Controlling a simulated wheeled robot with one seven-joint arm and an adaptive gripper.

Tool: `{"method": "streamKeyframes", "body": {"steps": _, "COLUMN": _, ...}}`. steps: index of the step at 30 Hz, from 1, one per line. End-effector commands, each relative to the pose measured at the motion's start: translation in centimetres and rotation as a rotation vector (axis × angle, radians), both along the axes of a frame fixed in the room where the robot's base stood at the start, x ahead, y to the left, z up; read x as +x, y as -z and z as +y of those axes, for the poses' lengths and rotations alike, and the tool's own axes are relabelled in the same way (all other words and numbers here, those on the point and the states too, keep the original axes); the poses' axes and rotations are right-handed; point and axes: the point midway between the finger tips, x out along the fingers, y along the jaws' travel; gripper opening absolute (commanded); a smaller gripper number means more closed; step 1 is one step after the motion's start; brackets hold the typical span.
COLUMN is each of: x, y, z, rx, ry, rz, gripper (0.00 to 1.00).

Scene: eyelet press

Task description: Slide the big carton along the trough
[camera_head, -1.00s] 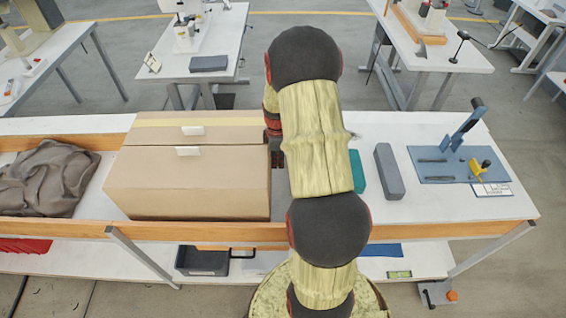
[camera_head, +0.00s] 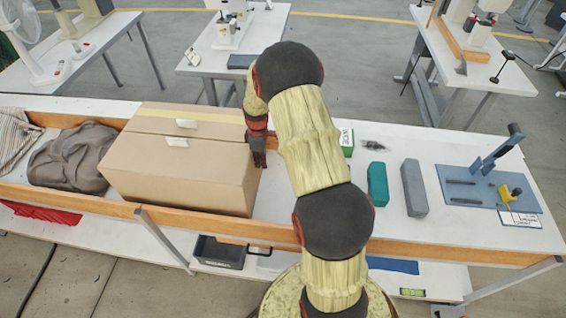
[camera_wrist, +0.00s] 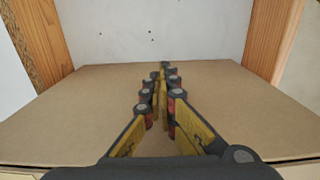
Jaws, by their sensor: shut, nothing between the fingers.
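The big brown carton (camera_head: 180,178) sits in the trough (camera_head: 275,232), between its orange wooden side walls. Its left end is up against or very near a crumpled grey-brown cloth (camera_head: 72,158). My gripper (camera_head: 259,163) is shut and empty, pointing down at the carton's right end. In the wrist view my shut fingers (camera_wrist: 160,78) lie in front of the carton's cardboard face (camera_wrist: 90,100). The white trough floor (camera_wrist: 150,30) shows beyond. I cannot tell whether the fingertips touch the carton.
A striped cloth (camera_head: 15,138) lies in the trough's far left end.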

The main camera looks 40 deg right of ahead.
Motion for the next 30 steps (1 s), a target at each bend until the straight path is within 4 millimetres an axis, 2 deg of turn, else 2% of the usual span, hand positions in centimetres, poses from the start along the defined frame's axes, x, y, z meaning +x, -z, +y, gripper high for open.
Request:
{"method": "streamKeyframes", "body": {"steps": 1, "x": 1.5, "y": -0.1, "z": 1.2, "rx": 0.000, "ry": -0.007, "rz": -0.003, "gripper": 0.00}}
{"method": "streamKeyframes", "body": {"steps": 3, "x": 3.1, "y": -0.1, "z": 2.5, "rx": -0.001, "ry": -0.007, "rz": -0.003, "gripper": 0.00}}
{"method": "streamKeyframes", "body": {"steps": 6, "x": 5.0, "y": -0.1, "z": 4.0, "rx": 0.000, "ry": -0.004, "rz": -0.003, "gripper": 0.00}}
{"method": "streamKeyframes", "body": {"steps": 10, "x": 6.6, "y": -0.1, "z": 5.2, "rx": 0.000, "ry": -0.002, "rz": -0.003, "gripper": 0.00}}
{"method": "streamKeyframes", "body": {"steps": 25, "x": 7.1, "y": -0.2, "z": 5.6, "rx": 0.000, "ry": 0.000, "rz": -0.004, "gripper": 0.00}}
{"method": "streamKeyframes", "body": {"steps": 30, "x": 7.3, "y": -2.0, "z": 5.5, "rx": -0.002, "ry": 0.000, "rz": -0.008, "gripper": 0.00}}
